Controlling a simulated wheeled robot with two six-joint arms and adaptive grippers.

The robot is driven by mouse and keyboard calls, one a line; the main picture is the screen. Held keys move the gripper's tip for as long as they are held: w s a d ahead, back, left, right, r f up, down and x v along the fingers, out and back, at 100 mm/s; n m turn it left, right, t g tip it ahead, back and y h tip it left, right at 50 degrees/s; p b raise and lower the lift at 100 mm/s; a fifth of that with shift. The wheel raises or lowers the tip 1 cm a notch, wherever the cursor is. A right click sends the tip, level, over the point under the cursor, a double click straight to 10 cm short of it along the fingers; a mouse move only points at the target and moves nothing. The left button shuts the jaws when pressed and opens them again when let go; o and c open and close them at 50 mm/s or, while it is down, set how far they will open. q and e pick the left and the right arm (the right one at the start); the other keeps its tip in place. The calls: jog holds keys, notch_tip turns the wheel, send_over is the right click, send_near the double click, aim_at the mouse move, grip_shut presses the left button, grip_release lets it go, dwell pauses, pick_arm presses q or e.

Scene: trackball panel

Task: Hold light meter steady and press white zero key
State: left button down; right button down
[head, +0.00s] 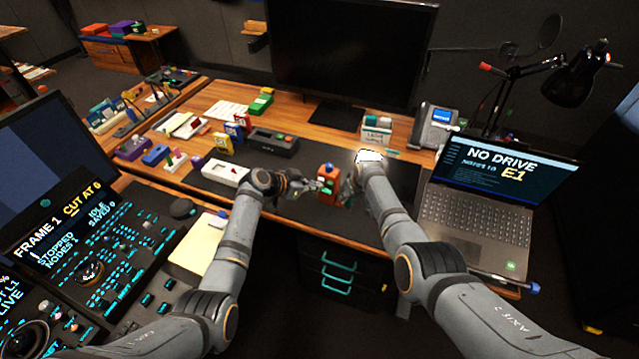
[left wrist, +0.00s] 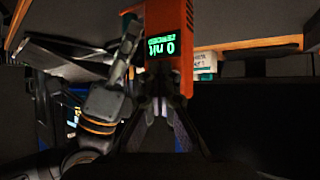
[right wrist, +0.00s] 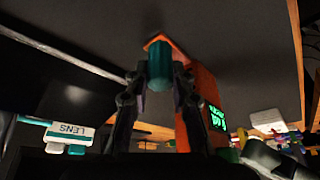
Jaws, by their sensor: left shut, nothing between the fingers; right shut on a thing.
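The light meter (head: 329,175) is an orange block with a green-lit screen, held above the table's front edge in the head view. In the left wrist view the meter (left wrist: 185,75) appears upside down and its screen (left wrist: 162,46) reads 0 nit. My right gripper (right wrist: 159,78) is shut on the meter at a teal rounded part (right wrist: 160,62). My left gripper (left wrist: 164,98) is shut and empty, its tips close in front of the meter's face below the screen in that picture. I cannot make out the white zero key. I cannot tell whether the tips touch the meter.
A laptop (head: 478,215) stands right of my right arm and a phone (head: 433,128) behind it. A white box-like device (head: 225,172) and a dark one (head: 272,142) lie left of the meter. A large monitor (head: 345,55) stands at the back. The dark mat (head: 300,165) behind the meter is clear.

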pick_arm(q)
jog(key=shift+s+a, duration=0.3)
jog(key=shift+s, duration=0.55)
jog(key=s, duration=0.1)
jog(key=s+a, duration=0.1)
jog(key=s, duration=0.2)
jog(key=shift+s+a, duration=0.35)
jog(key=shift+a, duration=0.05)
dwell(0.4)
jog(key=s+a+r, duration=0.4)
jog(key=a+r, duration=0.1)
jog(key=r, duration=0.2)
jog(key=shift+r, duration=0.35)
dwell(0.3)
